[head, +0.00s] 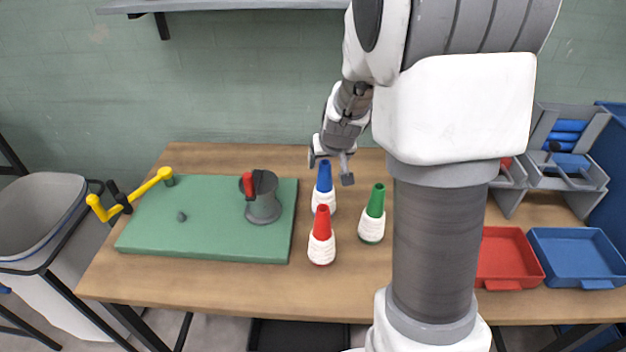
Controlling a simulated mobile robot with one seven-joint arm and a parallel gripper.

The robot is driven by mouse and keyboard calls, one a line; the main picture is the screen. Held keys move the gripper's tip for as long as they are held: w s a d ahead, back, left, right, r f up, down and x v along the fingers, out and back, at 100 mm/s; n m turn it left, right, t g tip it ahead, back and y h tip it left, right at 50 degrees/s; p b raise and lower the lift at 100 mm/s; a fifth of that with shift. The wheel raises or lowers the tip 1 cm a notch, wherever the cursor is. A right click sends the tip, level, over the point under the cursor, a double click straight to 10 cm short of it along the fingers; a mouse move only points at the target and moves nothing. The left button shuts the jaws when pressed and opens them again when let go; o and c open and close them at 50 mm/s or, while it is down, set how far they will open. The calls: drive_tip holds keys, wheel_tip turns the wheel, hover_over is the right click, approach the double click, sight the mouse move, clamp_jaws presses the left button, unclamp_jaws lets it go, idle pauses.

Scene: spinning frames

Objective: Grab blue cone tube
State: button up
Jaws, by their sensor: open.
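The blue cone tube (324,188) stands upright on the wooden table, with a blue cone top and a white wound lower part. My gripper (331,168) is open and points down at the top of the blue cone tube, with a finger to either side of the cone in the picture. Whether it touches the cone cannot be told from this view. A red cone tube (321,238) stands in front of the blue one. A green cone tube (373,215) stands to its right.
A green board (150,222) with a grey and red device (262,200) and a yellow crank (130,196) lies to the left. Red (508,256) and blue (575,256) trays and a grey rack (585,150) are at the right. A shelf (230,5) hangs above.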

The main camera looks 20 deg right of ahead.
sight(324, 173)
drive_tip(key=x, duration=0.2)
drive_tip(key=shift+w+f, duration=0.15)
drive_tip(key=shift+f, duration=0.15)
drive_tip(key=b+x, duration=0.1)
drive_tip(key=x, duration=0.3)
drive_tip(key=shift+a+f, duration=0.15)
drive_tip(key=shift+w+f, duration=0.2)
drive_tip(key=shift+f, duration=0.3)
clamp_jaws()
